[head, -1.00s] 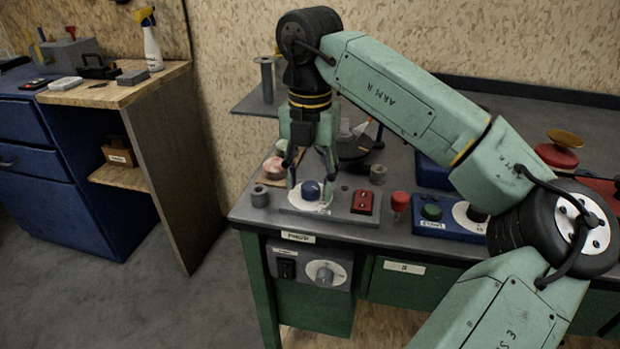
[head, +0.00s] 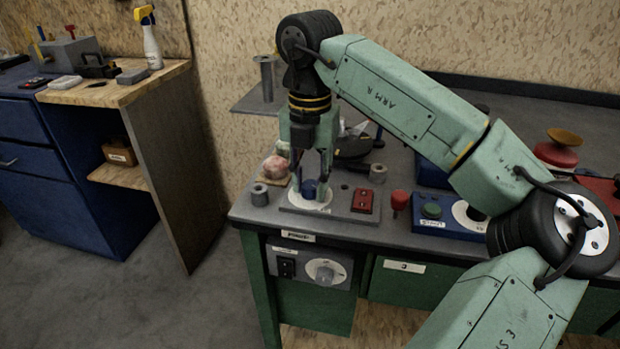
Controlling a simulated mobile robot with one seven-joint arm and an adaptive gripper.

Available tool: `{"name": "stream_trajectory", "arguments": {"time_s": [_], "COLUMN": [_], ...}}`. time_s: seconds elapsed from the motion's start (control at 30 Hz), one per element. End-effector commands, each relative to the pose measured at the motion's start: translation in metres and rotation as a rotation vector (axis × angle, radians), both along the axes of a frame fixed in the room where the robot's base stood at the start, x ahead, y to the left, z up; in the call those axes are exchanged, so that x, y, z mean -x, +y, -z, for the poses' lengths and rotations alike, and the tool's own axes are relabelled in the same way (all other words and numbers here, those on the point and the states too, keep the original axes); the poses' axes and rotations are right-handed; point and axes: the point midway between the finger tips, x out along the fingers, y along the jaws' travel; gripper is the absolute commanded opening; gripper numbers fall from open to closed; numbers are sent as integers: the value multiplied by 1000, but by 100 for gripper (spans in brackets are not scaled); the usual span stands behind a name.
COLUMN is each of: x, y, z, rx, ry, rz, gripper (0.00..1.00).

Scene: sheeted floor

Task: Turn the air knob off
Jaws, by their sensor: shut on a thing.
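A blue knob (head: 309,187) stands on a white round dial (head: 312,204) on a grey plate near the bench's front left corner. My gripper (head: 310,182) points down over it, one finger at each side, and is shut on the knob. The fingers partly hide the knob. The writing on the dial is too small to read, so I cannot tell its setting or whether it is the air knob.
A red switch box (head: 364,201), a red button (head: 400,199) and a blue box with a green button (head: 431,210) stand to the right. A grey cylinder (head: 259,195) is close on the left. Another dial (head: 325,272) is on the front panel.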

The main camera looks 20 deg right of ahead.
Motion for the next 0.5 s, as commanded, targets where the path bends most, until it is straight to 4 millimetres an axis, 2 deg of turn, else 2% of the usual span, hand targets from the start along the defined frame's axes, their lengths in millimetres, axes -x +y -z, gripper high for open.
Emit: {"name": "stream_trajectory", "arguments": {"time_s": [0.1, 0.5], "x": [0, 0], "y": [0, 0], "z": [0, 0], "rx": [-1, -1], "ry": [-1, -1], "rz": [0, -88], "gripper": [0, 0]}}
